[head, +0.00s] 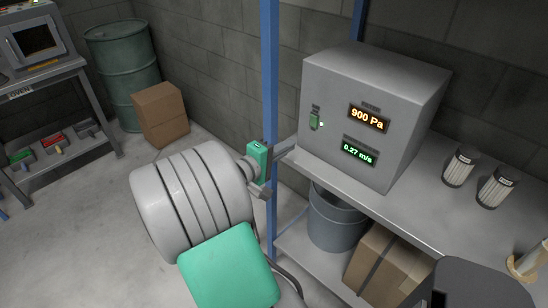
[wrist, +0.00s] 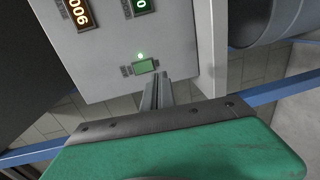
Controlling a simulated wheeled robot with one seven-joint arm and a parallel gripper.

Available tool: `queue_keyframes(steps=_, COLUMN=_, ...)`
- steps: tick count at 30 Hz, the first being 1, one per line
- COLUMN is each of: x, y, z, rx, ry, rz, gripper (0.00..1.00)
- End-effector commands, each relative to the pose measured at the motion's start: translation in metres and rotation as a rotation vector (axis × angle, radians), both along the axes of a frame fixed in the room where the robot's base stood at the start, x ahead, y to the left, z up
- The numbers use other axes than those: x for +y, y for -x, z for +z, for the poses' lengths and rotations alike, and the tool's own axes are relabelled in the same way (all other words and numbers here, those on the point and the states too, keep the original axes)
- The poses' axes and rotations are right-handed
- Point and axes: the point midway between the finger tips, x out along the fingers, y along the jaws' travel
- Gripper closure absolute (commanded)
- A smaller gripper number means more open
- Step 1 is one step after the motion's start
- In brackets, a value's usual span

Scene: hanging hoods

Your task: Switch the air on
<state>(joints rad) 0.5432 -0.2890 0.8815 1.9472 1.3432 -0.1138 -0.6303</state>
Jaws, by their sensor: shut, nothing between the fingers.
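A grey control box (head: 350,160) stands on the shelf, with an orange display (head: 368,117) reading 900 Pa and a green display (head: 358,152) reading 0.27 m/s. A green switch (head: 314,121) is on the left of its front face, with a small lit green light beside it. My gripper (head: 292,148) is shut and empty, just left of and below the switch. In the wrist view the switch (wrist: 145,67) is close to the closed fingertips (wrist: 160,77). I cannot tell whether they touch the box.
A blue rack post (head: 270,70) stands close beside my gripper. Two filter cartridges (head: 459,168) are on the metal shelf (head: 425,205) to the right. A grey bucket (head: 336,222) and a cardboard box (head: 383,268) are below. A green drum (head: 122,70) stands behind left.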

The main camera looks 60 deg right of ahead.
Motion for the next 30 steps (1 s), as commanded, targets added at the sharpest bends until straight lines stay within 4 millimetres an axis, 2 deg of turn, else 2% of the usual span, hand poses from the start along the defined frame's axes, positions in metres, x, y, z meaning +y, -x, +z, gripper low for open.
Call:
queue_keyframes(steps=3, x=0.026, y=-0.012, z=-0.005, rx=0.0, ry=0.0, rz=0.01, gripper=1.0)
queue_keyframes(steps=9, x=0.047, y=-0.018, z=-0.006, rx=-0.002, ry=0.001, rz=0.006, gripper=1.0)
queue_keyframes(steps=23, x=0.048, y=-0.017, z=-0.006, rx=-0.001, ry=0.0, rz=0.001, gripper=1.0)
queue_keyframes(steps=25, x=0.049, y=-0.015, z=-0.007, rx=-0.051, ry=0.011, rz=-0.014, gripper=1.0)
queue_keyframes(steps=26, x=0.053, y=-0.007, z=-0.014, rx=-0.097, ry=0.002, rz=-0.055, gripper=1.0)
queue_keyframes(steps=29, x=0.072, y=-0.002, z=-0.075, rx=-0.241, ry=-0.164, rz=-0.15, gripper=1.0)
queue_keyframes(steps=30, x=0.086, y=0.0, z=-0.106, rx=-0.277, ry=-0.256, rz=-0.186, gripper=1.0)
